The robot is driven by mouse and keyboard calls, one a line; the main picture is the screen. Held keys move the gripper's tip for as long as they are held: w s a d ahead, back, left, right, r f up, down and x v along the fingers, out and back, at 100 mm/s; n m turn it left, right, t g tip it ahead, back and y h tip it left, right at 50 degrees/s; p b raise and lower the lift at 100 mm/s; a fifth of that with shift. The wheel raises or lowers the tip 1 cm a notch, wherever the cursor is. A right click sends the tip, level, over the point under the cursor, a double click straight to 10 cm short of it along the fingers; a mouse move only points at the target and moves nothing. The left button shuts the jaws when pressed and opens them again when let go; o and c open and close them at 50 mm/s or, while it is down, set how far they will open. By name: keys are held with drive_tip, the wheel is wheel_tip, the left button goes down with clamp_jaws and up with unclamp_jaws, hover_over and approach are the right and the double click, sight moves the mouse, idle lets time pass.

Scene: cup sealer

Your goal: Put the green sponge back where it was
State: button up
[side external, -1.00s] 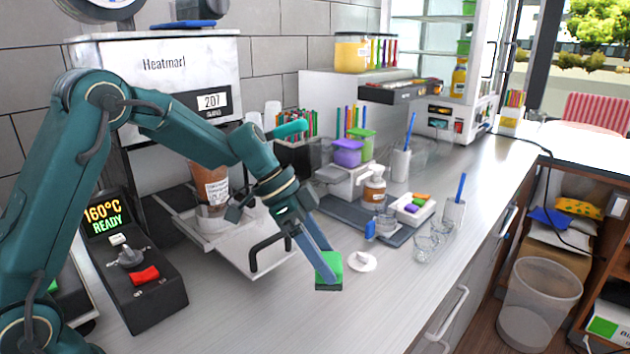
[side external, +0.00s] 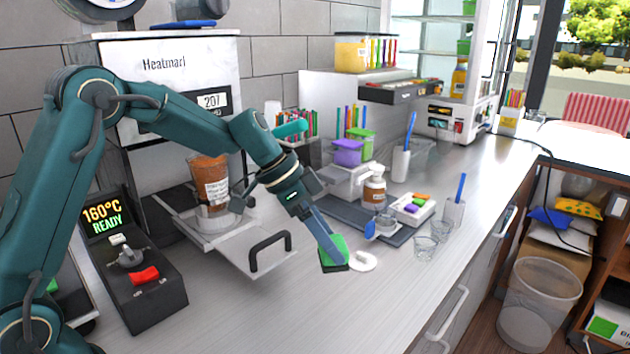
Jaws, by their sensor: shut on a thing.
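The green sponge (side external: 341,244) has a dark lower side and is tilted in my gripper (side external: 335,252). My gripper is shut on it, and the fingers cover part of its top. The sponge is just left of a small round white piece (side external: 366,262) on the counter and overlaps its edge in this view. I cannot tell whether the sponge touches the counter or the white piece.
The sealer's tray (side external: 235,246) with a black handle (side external: 270,250) is left of my gripper, with a filled cup (side external: 210,185). Behind are a dark mat (side external: 345,212), a brown bottle (side external: 374,188) and a white tray of coloured blocks (side external: 428,212). Glasses (side external: 425,248) stand right. The front counter is clear.

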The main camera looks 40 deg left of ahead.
drive_tip(key=w+a+r+n+t+y, duration=0.1)
drive_tip(key=w+a+r+n, duration=0.1)
drive_tip(key=w, duration=0.5)
drive_tip(key=shift+a+r+n, duration=0.2)
drive_tip(key=shift+a+n, duration=0.2)
drive_tip(key=shift+n, duration=0.1)
drive_tip(key=shift+w+a+y, duration=0.2)
drive_tip(key=shift+w+y, duration=0.1)
drive_tip(key=shift+w, duration=0.15)
drive_tip(key=w+d+f, duration=0.1)
drive_tip(key=d+f, duration=0.1)
drive_tip(key=d, duration=0.1)
drive_tip(key=w+d+f, duration=0.1)
drive_tip(key=d+f, duration=0.2)
drive_tip(key=d, duration=0.1)
drive_tip(key=w+d+f, duration=0.1)
drive_tip(key=d+f, duration=0.1)
drive_tip(key=d, duration=0.2)
drive_tip(key=shift+d+f, duration=0.2)
drive_tip(key=shift+f, duration=2.05)
drive_tip(key=shift+s, duration=0.1)
